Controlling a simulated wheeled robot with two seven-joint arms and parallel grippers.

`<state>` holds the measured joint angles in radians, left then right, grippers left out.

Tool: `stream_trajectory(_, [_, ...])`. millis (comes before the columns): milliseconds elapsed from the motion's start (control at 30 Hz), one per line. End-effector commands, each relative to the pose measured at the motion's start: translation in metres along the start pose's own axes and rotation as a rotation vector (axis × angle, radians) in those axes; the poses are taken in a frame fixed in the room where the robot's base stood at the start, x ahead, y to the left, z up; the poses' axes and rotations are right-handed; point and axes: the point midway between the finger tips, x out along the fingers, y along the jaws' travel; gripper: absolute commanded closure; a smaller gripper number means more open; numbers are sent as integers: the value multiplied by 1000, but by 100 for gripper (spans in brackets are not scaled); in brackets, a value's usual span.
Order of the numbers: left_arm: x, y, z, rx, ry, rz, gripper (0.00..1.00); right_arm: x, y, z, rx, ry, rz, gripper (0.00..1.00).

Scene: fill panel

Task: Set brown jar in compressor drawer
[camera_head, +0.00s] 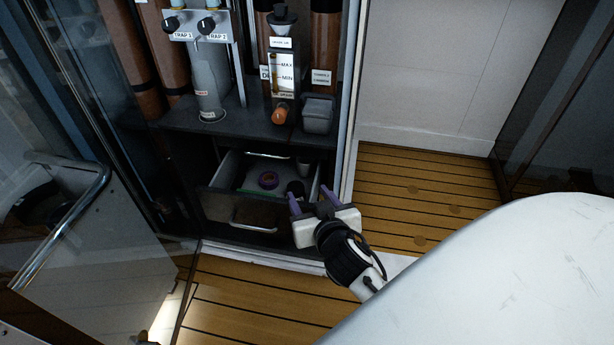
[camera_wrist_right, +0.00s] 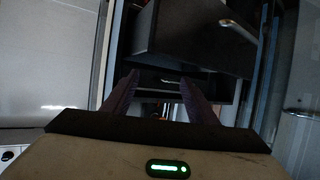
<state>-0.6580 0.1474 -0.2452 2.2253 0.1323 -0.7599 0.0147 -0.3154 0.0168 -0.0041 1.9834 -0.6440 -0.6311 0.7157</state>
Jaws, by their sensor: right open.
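An open grey drawer (camera_head: 227,172) sits low in the cabinet.
A second drawer with a metal handle (camera_head: 254,227) lies below. The shelf (camera_head: 240,128) above carries gauges, a filter unit (camera_head: 282,75) and a grey bin (camera_head: 318,113). A glass door (camera_head: 90,230) stands open at left. Wooden floor (camera_head: 425,195) is clear at right.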

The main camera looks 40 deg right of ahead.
Motion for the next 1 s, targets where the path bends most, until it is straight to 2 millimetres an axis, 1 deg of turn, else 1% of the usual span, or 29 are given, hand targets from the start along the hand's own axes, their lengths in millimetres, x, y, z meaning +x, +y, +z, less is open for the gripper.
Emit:
stream_trajectory(67, [-1,0,0,-1,1,-2,56,-10,-7,11,-15,-30,-30,47])
stream_trajectory(167, [-1,0,0,-2,2,-2,56,-33,-29,40,-62,-115,-126,47])
stream_trajectory(200, [0,0,0,-2,2,-2,56,-47,-41,55,-84,-160,-180,47])
stream_trajectory(267, [0,0,0,-2,2,-2,56,-71,-60,78,-120,-225,-273,47])
stream_trajectory(300, [0,0,0,-2,2,-2,56,-89,-73,92,-141,-269,-338,47])
stream_trajectory(333, [0,0,0,-2,2,-2,56,-103,-83,102,-157,-298,-388,47])
stream_trajectory(400, [-1,0,0,-2,2,-2,56,-135,-102,121,-187,-358,-495,47])
stream_trajectory(500, [-1,0,0,-2,2,-2,56,-168,-120,135,-209,-406,-603,47])
stream_trajectory(567, [-1,0,0,-2,1,-1,56,-178,-126,139,-215,-419,-638,47])
stream_trajectory(633, [-1,0,0,-2,1,-1,56,-182,-128,140,-219,-424,-654,47])
stream_trajectory(1000, [-1,0,0,-2,1,-1,56,-181,-128,140,-218,-423,-651,47])
